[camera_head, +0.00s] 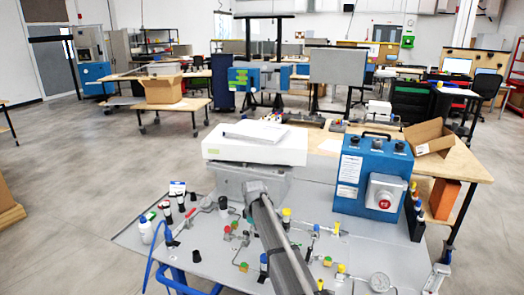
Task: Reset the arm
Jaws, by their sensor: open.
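A grey tube-like link (283,255), which I take to be my arm, reaches from the bottom edge up to a rounded grey joint (256,190) at the middle of the bench. It stands in front of a grey housing with a white box (255,143) on top. I cannot make out my gripper's fingers anywhere in this view.
The grey bench top (205,262) carries several small coloured fittings, a white bottle (146,230) and a round gauge (379,282). A blue control box (371,176) with a red button stands right. Open floor (75,180) lies left.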

